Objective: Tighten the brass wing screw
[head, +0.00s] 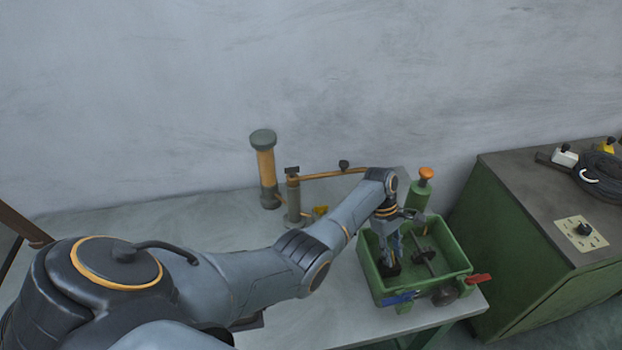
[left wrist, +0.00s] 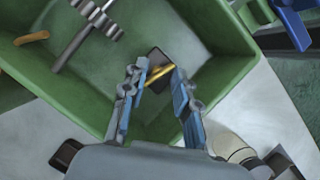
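My left arm reaches over a green tub (head: 372,272) on the table, with the left gripper (head: 390,262) low inside its left part. In the left wrist view the two blue-padded fingers of the left gripper (left wrist: 161,75) stand apart. A slanted brass piece (left wrist: 160,76), apparently the wing screw, shows between their tips against a dark block (left wrist: 158,60). I cannot tell whether the fingers touch it. In the head view the brass piece is hidden by the gripper. My right gripper is not in view.
A grey rod with discs (head: 428,262) lies in the tub. A red handle (head: 478,279) sticks out at its right. Behind stand a green cylinder with an orange knob (head: 426,174) and a tall capped post (head: 265,168). A green cabinet (head: 510,250) stands to the right.

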